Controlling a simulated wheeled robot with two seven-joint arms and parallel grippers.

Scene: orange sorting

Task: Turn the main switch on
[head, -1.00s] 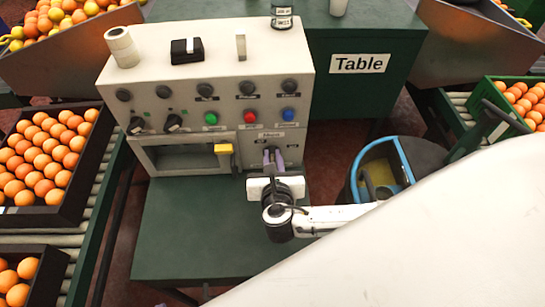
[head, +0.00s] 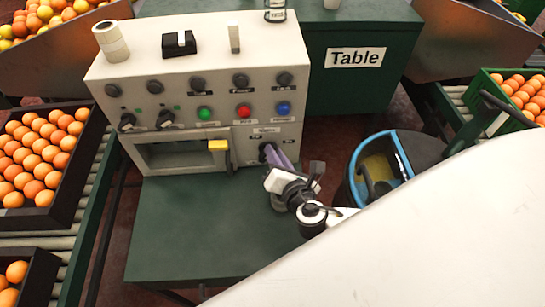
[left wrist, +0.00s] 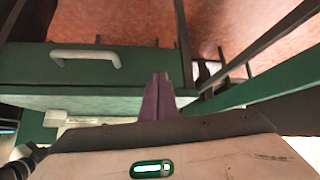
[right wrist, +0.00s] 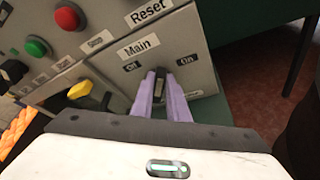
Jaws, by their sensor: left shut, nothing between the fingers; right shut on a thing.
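The main switch (right wrist: 158,88) is a dark knob on the control box (head: 135,80), under the "Main" label (right wrist: 138,48), with an "On" label (right wrist: 185,60) to its right. My right gripper (right wrist: 160,84) is shut on it; the purple fingers stand on both sides of the knob. In the head view my right gripper (head: 270,152) reaches the lower right of the box front, and its fingers partly hide the switch. My left gripper (left wrist: 157,85) is shut and empty in the left wrist view, near a green drawer front with a white handle (left wrist: 86,56). It does not show in the head view.
A red button (right wrist: 69,16), a green button (right wrist: 36,47) and a yellow handle (right wrist: 82,92) are near the switch. Crates of oranges (head: 72,180) stand on the left conveyor. A blue-rimmed bucket (head: 402,152) stands right of the box. The green tabletop before the box is clear.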

